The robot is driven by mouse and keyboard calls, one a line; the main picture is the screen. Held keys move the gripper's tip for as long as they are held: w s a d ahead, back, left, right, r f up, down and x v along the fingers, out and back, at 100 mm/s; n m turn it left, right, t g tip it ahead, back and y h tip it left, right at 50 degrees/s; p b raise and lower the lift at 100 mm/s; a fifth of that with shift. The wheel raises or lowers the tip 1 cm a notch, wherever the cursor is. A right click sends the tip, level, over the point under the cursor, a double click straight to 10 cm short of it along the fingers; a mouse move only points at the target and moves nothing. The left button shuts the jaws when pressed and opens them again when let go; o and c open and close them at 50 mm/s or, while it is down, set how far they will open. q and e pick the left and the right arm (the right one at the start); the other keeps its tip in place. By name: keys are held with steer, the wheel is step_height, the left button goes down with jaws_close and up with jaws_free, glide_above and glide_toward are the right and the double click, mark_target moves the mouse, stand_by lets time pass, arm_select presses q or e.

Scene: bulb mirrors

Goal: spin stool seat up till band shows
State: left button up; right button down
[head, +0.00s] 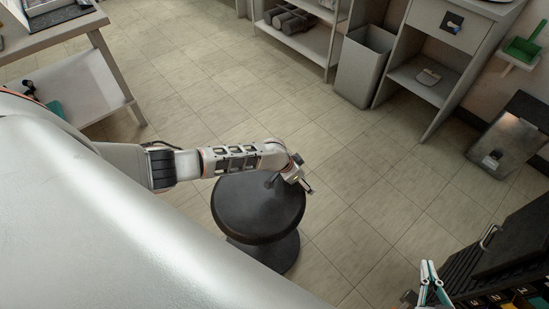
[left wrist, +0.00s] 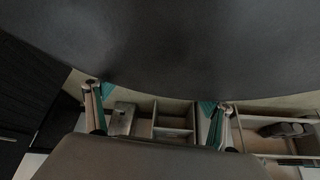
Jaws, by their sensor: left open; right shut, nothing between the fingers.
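My left gripper (head: 289,184) is open at the seat's far right edge. In the left wrist view the seat (left wrist: 170,40) fills the top as a dark curved surface, and the fingers of the left gripper (left wrist: 158,95) stand apart near its edge with nothing seen between them. Whether they touch the seat I cannot tell. My right gripper (head: 432,283) is shut and empty at the lower right, away from the stool.
A black cabinet (head: 500,262) with coloured numbered labels stands at the lower right. A grey bin (head: 363,68) and shelves (head: 312,38) line the back. A bench (head: 62,38) stands at the upper left. The tiled floor (head: 345,205) around the stool is clear.

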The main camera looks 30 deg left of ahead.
arm_select(q)
steer(key=shift+o, duration=0.2)
steer(key=shift+r, duration=0.1)
steer(key=shift+w+r, duration=0.1)
arm_select(e)
steer(key=shift+r, duration=0.15)
arm_select(q)
steer(key=shift+w+r+p, duration=0.1)
steer(key=shift+r+p, duration=0.4)
steer(key=shift+r, duration=0.15)
steer(key=shift+r+p, duration=1.85)
steer(key=shift+r, duration=0.5)
arm_select(e)
step_height(320, 180, up, 7)
steer(key=w, duration=0.1)
steer(key=shift+w+t, duration=0.25)
steer(key=shift+t, duration=0.05)
arm_select(q)
steer(key=shift+f, duration=0.1)
